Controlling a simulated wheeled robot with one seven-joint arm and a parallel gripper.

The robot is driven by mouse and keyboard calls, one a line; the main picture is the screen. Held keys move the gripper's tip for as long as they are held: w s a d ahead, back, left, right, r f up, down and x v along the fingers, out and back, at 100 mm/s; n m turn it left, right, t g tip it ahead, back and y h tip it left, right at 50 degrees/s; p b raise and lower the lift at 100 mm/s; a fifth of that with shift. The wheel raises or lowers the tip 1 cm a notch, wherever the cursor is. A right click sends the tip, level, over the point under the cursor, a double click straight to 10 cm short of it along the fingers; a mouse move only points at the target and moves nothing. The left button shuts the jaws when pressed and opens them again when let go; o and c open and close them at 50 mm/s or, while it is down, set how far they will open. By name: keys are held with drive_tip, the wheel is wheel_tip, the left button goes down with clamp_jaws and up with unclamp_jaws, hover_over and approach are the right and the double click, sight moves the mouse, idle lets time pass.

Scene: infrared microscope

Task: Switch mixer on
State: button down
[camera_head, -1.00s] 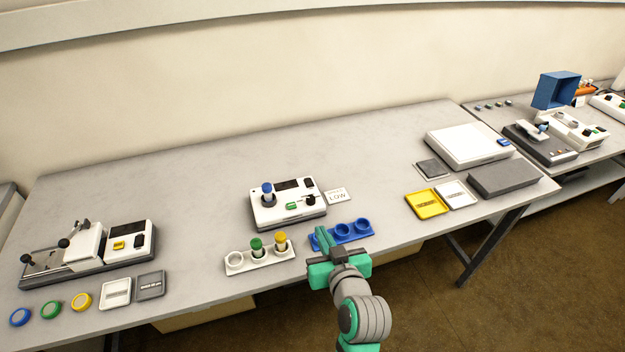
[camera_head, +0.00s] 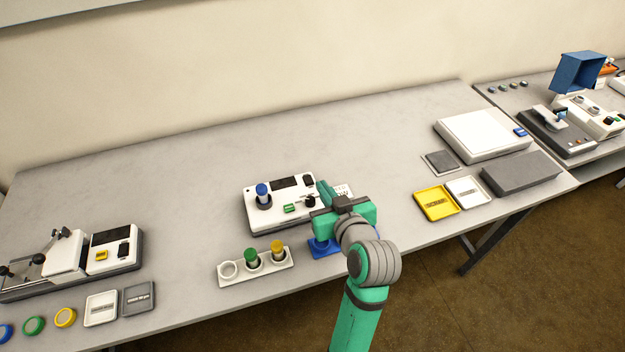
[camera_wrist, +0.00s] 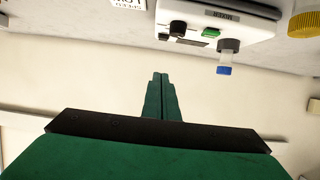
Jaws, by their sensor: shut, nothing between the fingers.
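The mixer (camera_head: 272,217) is a white box on a dark base at the middle of the table. It bears a blue-capped vial (camera_head: 263,194), a green button (camera_head: 290,208), a black display (camera_head: 284,182), a black switch (camera_head: 308,181) and a black knob (camera_head: 310,201). It also shows at the top of the wrist view (camera_wrist: 218,14), label upside down. My gripper (camera_head: 323,188) is shut and empty at the mixer's right side, close to the knob in the head view; I cannot tell whether it touches. The fingertips (camera_wrist: 160,76) show together in the wrist view, apart from the mixer.
A white rack (camera_head: 256,267) with green- and yellow-capped vials stands in front of the mixer. A blue rack (camera_head: 322,247) is partly hidden by my arm. Yellow (camera_head: 436,203) and white trays lie further right. The table behind is clear.

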drive_tip(key=shift+w, duration=0.1)
hover_over(312, 191)
drive_tip(key=w, duration=0.1)
wheel_tip(312, 191, down, 4)
drive_tip(key=shift+a+r, duration=0.1)
drive_tip(key=shift+s+f, duration=0.2)
drive_tip(key=shift+f, duration=0.4)
drive_tip(key=shift+s+f, duration=0.15)
drive_tip(key=shift+f, duration=1.15)
drive_tip(key=shift+s+f, duration=0.15)
drive_tip(key=shift+f, duration=0.2)
drive_tip(key=shift+r, duration=0.1)
drive_tip(key=shift+r, duration=0.8)
